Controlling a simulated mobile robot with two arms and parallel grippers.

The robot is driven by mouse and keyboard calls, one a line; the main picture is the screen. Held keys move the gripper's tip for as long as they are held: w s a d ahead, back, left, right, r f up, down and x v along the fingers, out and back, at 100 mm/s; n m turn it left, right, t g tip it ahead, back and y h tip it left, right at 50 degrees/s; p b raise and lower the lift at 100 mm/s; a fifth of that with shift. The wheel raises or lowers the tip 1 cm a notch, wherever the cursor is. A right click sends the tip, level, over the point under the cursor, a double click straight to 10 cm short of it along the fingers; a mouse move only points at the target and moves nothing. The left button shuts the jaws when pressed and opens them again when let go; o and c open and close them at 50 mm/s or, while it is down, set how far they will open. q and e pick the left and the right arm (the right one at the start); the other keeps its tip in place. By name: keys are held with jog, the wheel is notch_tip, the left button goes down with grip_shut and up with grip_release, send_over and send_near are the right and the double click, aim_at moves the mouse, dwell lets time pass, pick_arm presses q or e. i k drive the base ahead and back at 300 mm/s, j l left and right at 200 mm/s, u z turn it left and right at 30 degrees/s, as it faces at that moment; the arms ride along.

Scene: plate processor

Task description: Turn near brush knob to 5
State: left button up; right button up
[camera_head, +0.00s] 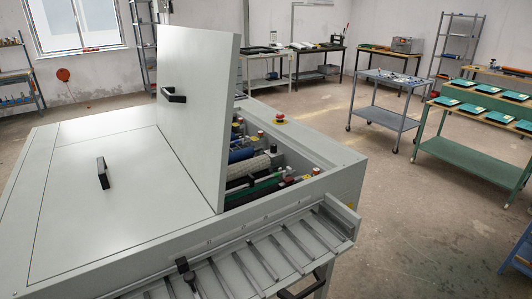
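The plate processor (90,190) is a large light-grey machine filling the left and middle of the view. One lid (200,115) stands upright, opening a bay on its right. In the bay are a blue roller (241,155), a pale textured roller (248,168) and several small parts with red or pale caps, one red cap (288,180) near the front. I cannot tell which of these is the near brush knob, and no number or pointer is readable. The raised lid hides the bay's left part. Neither of my grippers is in view.
A closed lid with a black handle (102,173) lies left of the bay. A slatted rack (262,262) runs along the machine's front edge. A red button (279,117) sits on the far rim. A blue cart (388,112) and green table (470,155) stand right, with open floor between.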

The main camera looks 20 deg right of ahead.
aim_at(274, 147)
jog(key=u, duration=0.25)
jog(key=l+u, duration=0.95)
jog(key=i+j, duration=0.05)
jog(key=j, duration=0.05)
